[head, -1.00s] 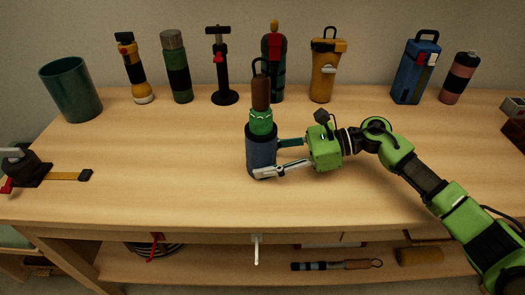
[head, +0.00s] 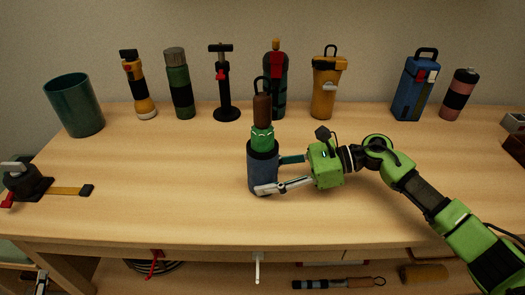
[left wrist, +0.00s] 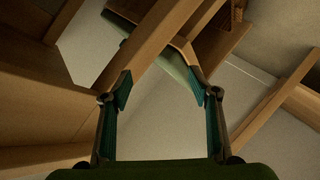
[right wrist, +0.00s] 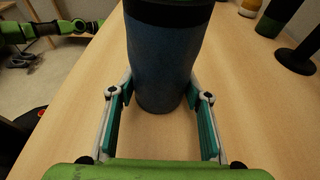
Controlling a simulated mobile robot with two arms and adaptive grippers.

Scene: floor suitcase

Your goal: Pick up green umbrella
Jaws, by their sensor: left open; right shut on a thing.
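The green umbrella (head: 262,140) stands upright near the middle of the workbench. It has a brown handle with a dark loop, a green middle and a dark blue lower sleeve (head: 262,169). My right gripper (head: 268,175) is shut on the blue sleeve, with one finger on each side. The right wrist view shows the blue sleeve (right wrist: 162,60) between the fingers; its top is cut off there. The base appears at the tabletop; I cannot tell any gap. My left gripper (left wrist: 163,92) is open and empty, low by wooden beams.
A dark green cup (head: 74,105), yellow flashlight (head: 138,85), green bottle (head: 179,84), pump (head: 225,85), red-and-teal bottle (head: 275,80), orange flask (head: 325,85), blue box (head: 415,88) and pink bottle (head: 459,95) line the back. A clamp (head: 40,183) sits left.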

